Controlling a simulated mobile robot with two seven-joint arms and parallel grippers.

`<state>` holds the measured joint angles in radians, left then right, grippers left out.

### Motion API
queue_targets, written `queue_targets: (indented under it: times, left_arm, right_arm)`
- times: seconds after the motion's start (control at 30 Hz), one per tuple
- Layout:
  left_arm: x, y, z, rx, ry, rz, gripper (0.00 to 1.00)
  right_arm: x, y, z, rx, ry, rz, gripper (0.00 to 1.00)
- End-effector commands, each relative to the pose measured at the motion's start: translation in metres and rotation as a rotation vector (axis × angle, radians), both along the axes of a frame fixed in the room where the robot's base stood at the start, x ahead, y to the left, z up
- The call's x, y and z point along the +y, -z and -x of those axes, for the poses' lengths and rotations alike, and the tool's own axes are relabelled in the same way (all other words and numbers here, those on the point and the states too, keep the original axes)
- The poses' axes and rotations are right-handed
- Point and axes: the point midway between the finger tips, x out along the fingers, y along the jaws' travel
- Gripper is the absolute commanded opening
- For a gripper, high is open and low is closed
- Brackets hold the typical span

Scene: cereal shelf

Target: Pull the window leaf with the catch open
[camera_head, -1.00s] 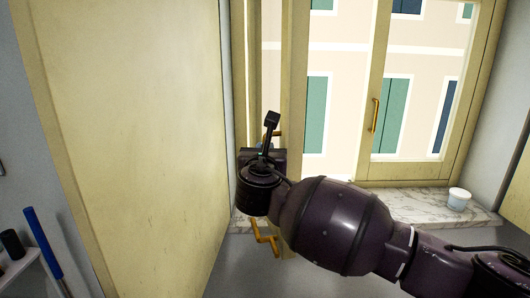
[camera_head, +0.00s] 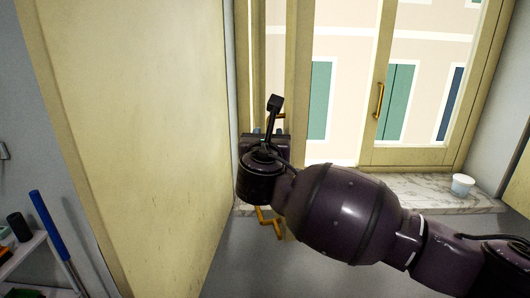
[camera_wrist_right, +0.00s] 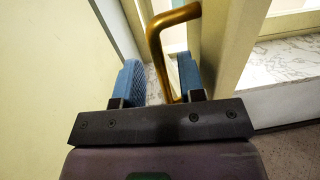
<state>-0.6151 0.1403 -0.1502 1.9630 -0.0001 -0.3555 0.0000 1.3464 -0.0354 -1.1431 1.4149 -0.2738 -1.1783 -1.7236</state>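The window leaf with cream stiles (camera_head: 297,80) stands at the left of the window, its stile seen at an angle. A bent brass handle (camera_head: 268,222) shows below my right gripper (camera_head: 268,132), with another bit of brass beyond it. In the right wrist view, the blue fingers of my right gripper (camera_wrist_right: 160,82) are apart. A bent brass handle (camera_wrist_right: 158,45) reaches down between them, nearer the right finger; contact cannot be told. The catch cannot be told apart from the handle. My left gripper is not in view.
A tall cream panel (camera_head: 135,130) stands close on the left. The right window leaf carries its own brass handle (camera_head: 378,100). A white cup (camera_head: 462,185) stands on the marble sill (camera_head: 425,190). A shelf with a blue rod (camera_head: 52,232) is at lower left.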

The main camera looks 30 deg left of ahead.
Motion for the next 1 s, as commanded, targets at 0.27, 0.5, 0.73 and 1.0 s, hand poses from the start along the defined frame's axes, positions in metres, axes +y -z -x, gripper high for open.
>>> queue_targets:
  times: [0.27, 0.5, 0.73, 1.0]
  left_arm:
    - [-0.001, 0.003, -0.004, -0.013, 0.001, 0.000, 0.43]
    - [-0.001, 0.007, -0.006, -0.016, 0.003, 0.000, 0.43]
    - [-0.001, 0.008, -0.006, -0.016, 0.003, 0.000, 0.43]
    - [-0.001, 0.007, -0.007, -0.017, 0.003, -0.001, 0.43]
  right_arm:
    - [-0.019, 0.002, 0.038, 0.000, -0.002, 0.000, 0.36]
    - [-0.032, 0.001, 0.067, 0.000, -0.002, 0.001, 0.36]
    - [-0.038, 0.000, 0.077, 0.000, 0.000, 0.001, 0.36]
    - [-0.038, 0.000, 0.078, -0.001, 0.000, 0.002, 0.36]
